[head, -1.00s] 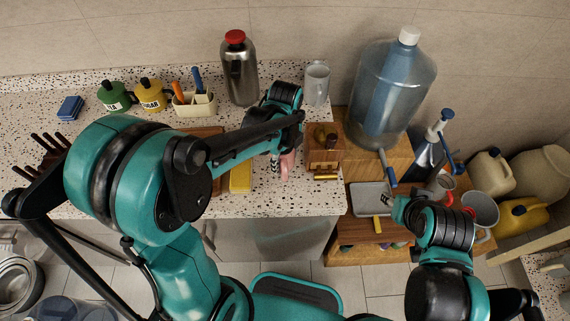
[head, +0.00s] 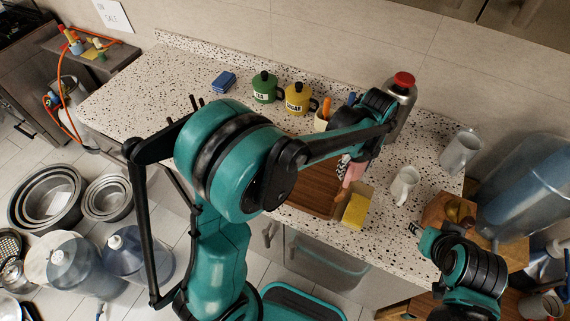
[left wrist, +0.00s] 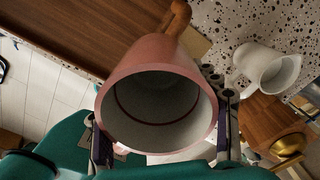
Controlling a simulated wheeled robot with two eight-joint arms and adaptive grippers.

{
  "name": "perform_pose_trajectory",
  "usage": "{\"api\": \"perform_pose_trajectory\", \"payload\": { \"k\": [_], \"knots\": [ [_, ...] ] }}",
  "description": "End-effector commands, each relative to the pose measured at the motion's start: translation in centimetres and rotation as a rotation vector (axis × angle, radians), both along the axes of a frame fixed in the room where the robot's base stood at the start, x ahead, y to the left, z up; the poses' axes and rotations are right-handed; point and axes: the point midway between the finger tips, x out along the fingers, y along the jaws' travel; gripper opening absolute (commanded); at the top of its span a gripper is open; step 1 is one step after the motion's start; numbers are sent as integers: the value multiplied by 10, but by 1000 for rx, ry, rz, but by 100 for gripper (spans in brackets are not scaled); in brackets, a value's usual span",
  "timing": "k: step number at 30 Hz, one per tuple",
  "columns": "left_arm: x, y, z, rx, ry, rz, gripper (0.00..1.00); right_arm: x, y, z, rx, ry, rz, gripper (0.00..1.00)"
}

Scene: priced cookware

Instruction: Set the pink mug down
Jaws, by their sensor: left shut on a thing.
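The pink mug (left wrist: 155,60) is held between the fingers of my left gripper (left wrist: 165,135) in the left wrist view, its open mouth facing that camera and its inside empty. In the head view the mug (head: 355,171) shows partly below my left gripper (head: 350,158), near the right end of the brown wooden tray (head: 312,198) and behind the yellow sponge (head: 355,211). I cannot tell whether the mug touches anything below it. My right gripper (head: 416,229) is small at the lower right, near the wooden box; its fingers are unclear.
A white mug (head: 404,186) and a grey mug (head: 460,153) stand on the counter to the right. The sugar pot (head: 297,99), tea pot (head: 264,88) and steel flask (head: 402,95) stand behind. Bare speckled counter (head: 425,155) lies between the flask and white mug.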

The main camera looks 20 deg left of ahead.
Motion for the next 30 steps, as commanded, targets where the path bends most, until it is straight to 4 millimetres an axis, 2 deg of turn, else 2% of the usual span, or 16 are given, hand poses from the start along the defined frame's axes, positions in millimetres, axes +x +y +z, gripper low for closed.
{"api": "perform_pose_trajectory", "payload": {
  "k": [5,12,15,19,23,30],
  "knots": [
    [2,26,-17,0,0,6,22,0,0,-6,0,0,0,40],
    [5,83,-52,0,0,8,22,0,0,-16,0,0,0,40],
    [6,101,-62,0,0,6,22,0,0,-19,0,0,0,40],
    [7,114,-69,0,0,3,22,0,0,-21,0,0,0,40],
    [7,116,-75,0,0,1,22,0,0,-22,0,0,0,40],
    [7,116,-109,0,0,2,22,0,0,-32,0,0,0,40]
  ]
}}
